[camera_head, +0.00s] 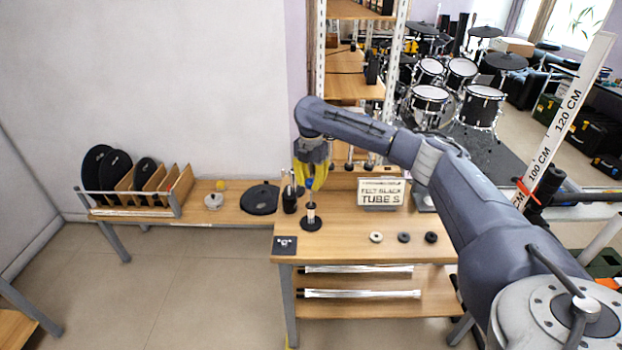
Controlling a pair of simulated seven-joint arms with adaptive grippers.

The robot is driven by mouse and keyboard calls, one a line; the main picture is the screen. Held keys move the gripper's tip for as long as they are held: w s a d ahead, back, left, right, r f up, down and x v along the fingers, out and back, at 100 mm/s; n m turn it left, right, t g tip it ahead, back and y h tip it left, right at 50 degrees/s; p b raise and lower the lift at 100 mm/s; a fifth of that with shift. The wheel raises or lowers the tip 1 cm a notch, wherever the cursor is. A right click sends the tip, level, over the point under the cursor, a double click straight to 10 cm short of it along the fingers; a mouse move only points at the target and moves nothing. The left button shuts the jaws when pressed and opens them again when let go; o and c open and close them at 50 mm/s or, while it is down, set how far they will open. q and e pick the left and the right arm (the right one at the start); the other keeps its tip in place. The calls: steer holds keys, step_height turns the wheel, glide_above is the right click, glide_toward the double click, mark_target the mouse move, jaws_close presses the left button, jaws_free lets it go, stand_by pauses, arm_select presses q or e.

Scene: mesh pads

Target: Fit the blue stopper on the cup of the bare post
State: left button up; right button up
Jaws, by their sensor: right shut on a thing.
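My right gripper (314,177), with yellow fingers, reaches in over the left part of the wooden table (340,248) and points down. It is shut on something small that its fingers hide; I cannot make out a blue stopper. A short post (311,214) on a round black base stands upright just below the fingertips. Its top is close to them, and I cannot tell whether they touch. Several more posts (349,162) stand at the back, partly behind the gripper and arm. My left gripper is not in view.
A black cylinder (290,200) with thin rods stands left of the post. A lettered sign (382,192) stands behind one pale ring (376,237) and two dark rings (404,238). A black round pad (260,198) and a pad rack (130,200) lie left. The table's front middle is clear.

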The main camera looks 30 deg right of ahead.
mark_target(311, 194)
steer(key=shift+f, duration=2.5)
steer(key=shift+f, duration=0.1)
steer(key=o, duration=0.9)
step_height(311, 194, up, 12)
steer(key=shift+a, duration=0.1)
